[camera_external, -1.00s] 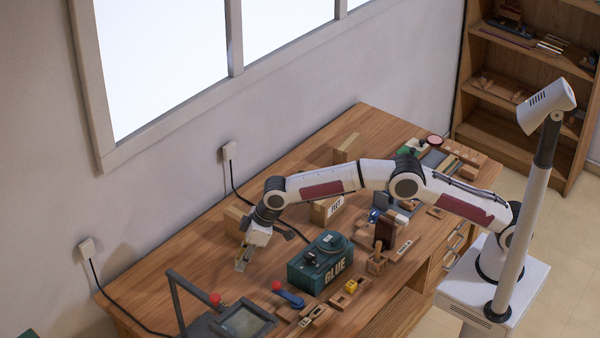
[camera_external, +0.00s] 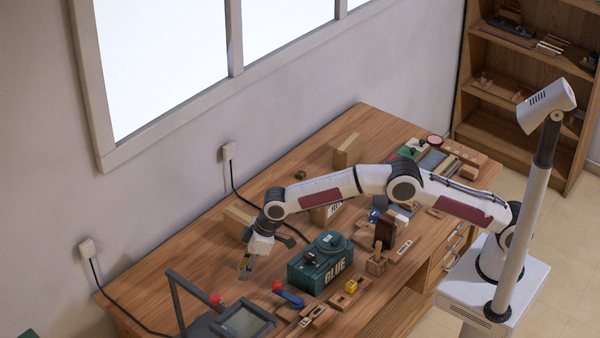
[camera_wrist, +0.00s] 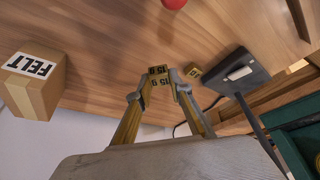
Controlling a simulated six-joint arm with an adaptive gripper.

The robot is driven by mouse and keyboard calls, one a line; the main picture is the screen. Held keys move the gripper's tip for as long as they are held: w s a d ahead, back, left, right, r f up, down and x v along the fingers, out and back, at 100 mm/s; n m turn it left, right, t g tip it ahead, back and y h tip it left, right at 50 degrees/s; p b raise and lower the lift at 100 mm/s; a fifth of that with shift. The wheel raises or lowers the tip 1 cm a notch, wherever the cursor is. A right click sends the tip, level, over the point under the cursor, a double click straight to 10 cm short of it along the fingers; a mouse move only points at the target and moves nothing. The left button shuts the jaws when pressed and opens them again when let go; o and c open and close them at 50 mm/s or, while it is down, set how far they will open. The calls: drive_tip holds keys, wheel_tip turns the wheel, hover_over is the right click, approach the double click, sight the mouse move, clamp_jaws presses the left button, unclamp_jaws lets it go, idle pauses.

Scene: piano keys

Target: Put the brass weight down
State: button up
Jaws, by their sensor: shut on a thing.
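My gripper (camera_external: 246,269) is at the left part of the wooden workbench, left of the green GLUE box (camera_external: 322,264). In the wrist view my gripper (camera_wrist: 158,82) has its two fingers closed on the brass weight (camera_wrist: 158,76), a small yellowish block with dark markings. The weight sits between the fingertips, with wood tabletop behind it. In the external view it is too small to tell apart from the fingertips, and I cannot tell whether it touches the bench.
A dark frame (camera_external: 177,300) and a blue red-knobbed lever (camera_external: 290,298) stand near the front. Bench left of my gripper is clear.

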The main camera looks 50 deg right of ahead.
sight(242, 291)
drive_tip(key=shift+f, duration=0.65)
drive_tip(key=shift+f, duration=2.5)
drive_tip(key=shift+f, duration=0.1)
drive_tip(key=o, duration=0.7)
drive_tip(key=shift+o, duration=0.2)
drive_tip(key=shift+v, duration=1.1)
drive_tip(key=v, duration=1)
